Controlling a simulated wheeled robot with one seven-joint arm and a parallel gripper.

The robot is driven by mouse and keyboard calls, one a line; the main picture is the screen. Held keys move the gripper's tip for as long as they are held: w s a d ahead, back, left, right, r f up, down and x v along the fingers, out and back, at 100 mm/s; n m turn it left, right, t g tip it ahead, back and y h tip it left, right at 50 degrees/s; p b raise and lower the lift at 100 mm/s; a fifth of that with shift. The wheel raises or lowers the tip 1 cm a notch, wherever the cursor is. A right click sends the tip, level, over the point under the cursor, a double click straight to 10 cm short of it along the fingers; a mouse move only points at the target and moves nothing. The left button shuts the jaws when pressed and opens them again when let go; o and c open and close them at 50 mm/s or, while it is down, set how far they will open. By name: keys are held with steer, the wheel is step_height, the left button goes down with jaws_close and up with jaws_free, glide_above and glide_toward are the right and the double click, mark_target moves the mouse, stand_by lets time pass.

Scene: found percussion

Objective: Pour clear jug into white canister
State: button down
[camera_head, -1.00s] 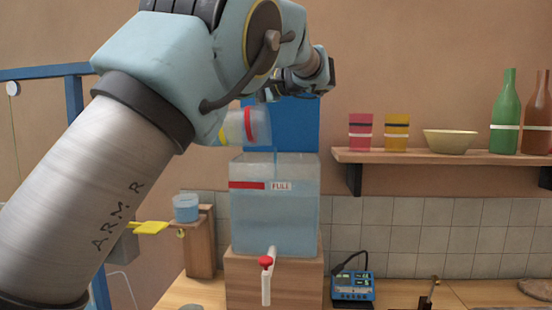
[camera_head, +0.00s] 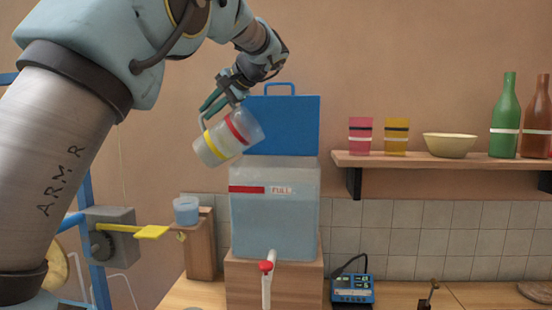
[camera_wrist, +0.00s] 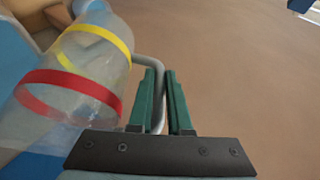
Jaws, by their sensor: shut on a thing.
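The clear jug (camera_head: 222,137), with a red and a yellow band, hangs tilted in the air. Its red-banded end is up and right, near the tank's upper left corner; its yellow-banded end is lower left. My gripper (camera_head: 209,105) is shut on the jug's handle, which also shows between the green fingers in the wrist view (camera_wrist: 153,90). How much the jug holds is unclear. A translucent, bluish-white tank marked FULL (camera_head: 274,220) stands below and to the right, its blue lid (camera_head: 292,125) upright behind it. I see no plainly white canister; whether this tank is it, I cannot tell.
The tank stands on a wooden block (camera_head: 245,285) with a red-handled tap (camera_head: 267,268) in front. A small blue cup (camera_head: 186,210) sits on a wooden stand to the left, near a yellow lever (camera_head: 151,232). A shelf (camera_head: 430,160) with cups, a bowl and bottles is at right.

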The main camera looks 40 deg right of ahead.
steer(key=shift+w+a+r+n+g+h+p, duration=0.2)
steer(key=shift+a+r+g+h+p, duration=0.15)
steer(key=shift+p, duration=0.25)
steer(key=shift+w+a+r+n+g+h+p, duration=0.1)
steer(key=shift+w+a+r+g+h+p, duration=0.1)
steer(key=shift+r+p, duration=0.35)
steer(key=w+a+f+g+h, duration=0.2)
steer(key=f, duration=0.1)
steer(key=shift+a+n, duration=0.1)
steer(key=shift+n, duration=0.3)
steer(key=shift+w+a+f+n+g+h, duration=0.2)
steer(key=shift+w+a+f+g+h, duration=0.2)
steer(key=shift+g+h, duration=0.3)
steer(key=shift+w+a+f+n+g+h, duration=0.25)
steer(key=shift+w+a+g+h, duration=0.1)
steer(key=shift+g+h, duration=0.3)
steer(key=shift+w+a+f+n+g+h, duration=0.15)
steer(key=shift+w+a+f+g+h, duration=0.2)
steer(key=shift+g+h, duration=0.35)
